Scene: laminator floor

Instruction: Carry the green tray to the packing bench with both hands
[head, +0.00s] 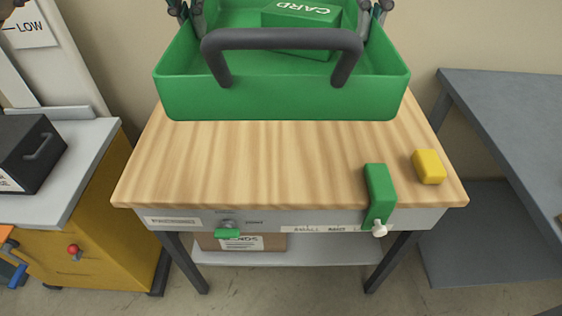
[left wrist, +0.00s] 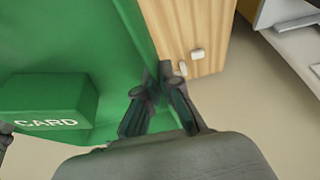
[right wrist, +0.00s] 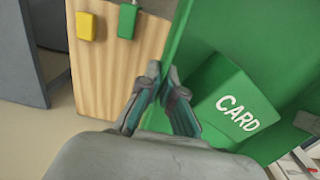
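The green tray (head: 280,98) is at the top of the head view, in front of or over the far part of a wood-topped bench (head: 250,165). It looks level, and a green box marked CARD (head: 300,18) lies inside it. Its dark handle (head: 282,40) faces me. My left gripper (head: 190,10) is shut on the tray's left wall; its fingers (left wrist: 163,78) straddle the rim. My right gripper (head: 374,10) is shut on the right wall, fingers (right wrist: 161,78) likewise astride the rim. Whether the tray touches the bench top is unclear.
A green block (head: 379,190) and a yellow block (head: 429,167) sit on the bench's right side. A yellow cabinet (head: 90,235) with a black case (head: 25,150) stands left; a grey table (head: 510,105) stands right. The bench's near middle is clear.

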